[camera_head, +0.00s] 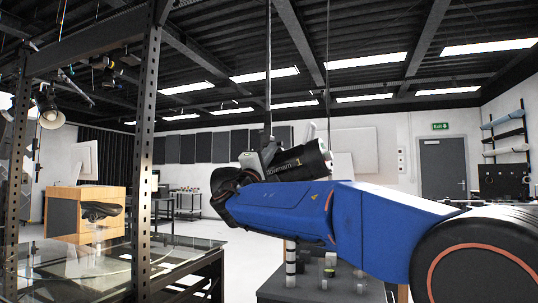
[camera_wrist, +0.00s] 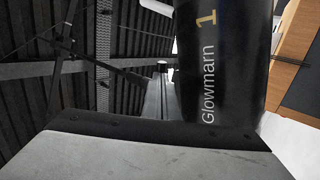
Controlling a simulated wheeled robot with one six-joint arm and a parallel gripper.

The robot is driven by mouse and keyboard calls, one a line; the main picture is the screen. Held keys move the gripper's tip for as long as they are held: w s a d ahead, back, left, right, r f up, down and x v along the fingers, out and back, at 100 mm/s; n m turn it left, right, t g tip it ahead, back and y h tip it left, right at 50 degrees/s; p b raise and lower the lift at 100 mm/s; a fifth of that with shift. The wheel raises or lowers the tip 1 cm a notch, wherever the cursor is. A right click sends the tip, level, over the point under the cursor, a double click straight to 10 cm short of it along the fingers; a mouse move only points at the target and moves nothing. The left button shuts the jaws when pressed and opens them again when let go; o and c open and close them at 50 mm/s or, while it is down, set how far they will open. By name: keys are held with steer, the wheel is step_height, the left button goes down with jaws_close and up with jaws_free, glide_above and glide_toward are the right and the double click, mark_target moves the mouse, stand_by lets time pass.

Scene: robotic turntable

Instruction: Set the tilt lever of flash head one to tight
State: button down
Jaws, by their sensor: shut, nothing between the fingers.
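Flash head one is a black cylinder marked "Glowmarn 1" (camera_head: 305,160), tilted, just beyond my arm in the head view. It also fills the upper right of the wrist view (camera_wrist: 222,60), close to my gripper. My gripper (camera_wrist: 150,135) shows as a pale grey block with a dark front edge along the bottom of the wrist view; it is shut and empty. In the head view my arm hides part of the flash head's lower side. A small dark knob on a grey upright (camera_wrist: 162,68) stands left of the cylinder; I cannot tell whether it is the tilt lever.
A dark perforated metal post (camera_head: 146,150) and a glass-topped table (camera_head: 100,270) stand at the left. Thin vertical rods (camera_head: 328,70) rise near the flash head. A dark table with small items (camera_head: 325,285) is below my arm. Open floor shows behind.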

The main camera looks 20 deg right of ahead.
steer(key=n+t+y, duration=0.1)
steer(key=n, duration=0.1)
steer(key=r+n+t+y, duration=0.1)
steer(key=n+y, duration=0.1)
steer(key=shift+s+d+r+n, duration=0.15)
steer(key=shift+d+r+n, duration=0.05)
steer(key=shift+n, duration=0.2)
steer(key=shift+r, duration=0.15)
